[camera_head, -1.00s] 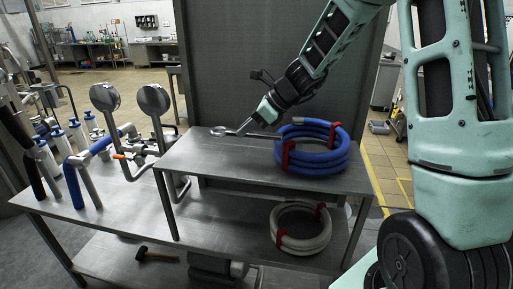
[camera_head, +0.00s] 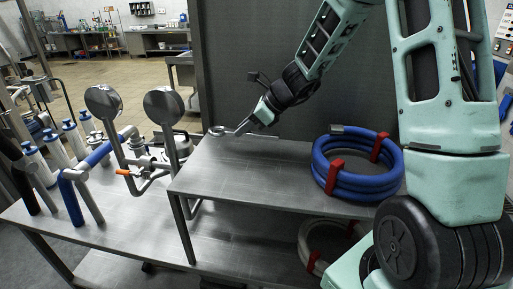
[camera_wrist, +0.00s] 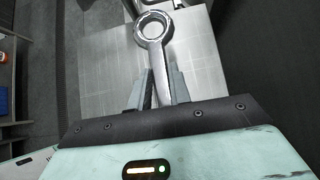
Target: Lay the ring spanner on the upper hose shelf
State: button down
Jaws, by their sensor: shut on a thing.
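The silver ring spanner (camera_wrist: 155,40) is held between the two fingers of my gripper (camera_wrist: 157,92), its ring end pointing away from the wrist. In the head view the spanner's ring (camera_head: 219,130) shows at the far left part of the upper hose shelf (camera_head: 250,175), and my gripper (camera_head: 243,127) is close above the shelf's back edge. I cannot tell whether the spanner touches the shelf. The shelf is bare metal; its surface also shows under the spanner in the wrist view (camera_wrist: 195,55).
A coiled blue hose (camera_head: 335,180) with red straps lies on the right of the upper shelf. A pale hose coil (camera_head: 312,245) lies below. Two round gauges (camera_head: 163,106) and blue-handled pipes (camera_head: 85,165) stand left. The shelf's front middle is clear.

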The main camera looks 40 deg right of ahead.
jog(key=shift+f, duration=2.95)
jog(key=shift+f, duration=0.15)
jog(key=c, duration=1.3)
grip_release()
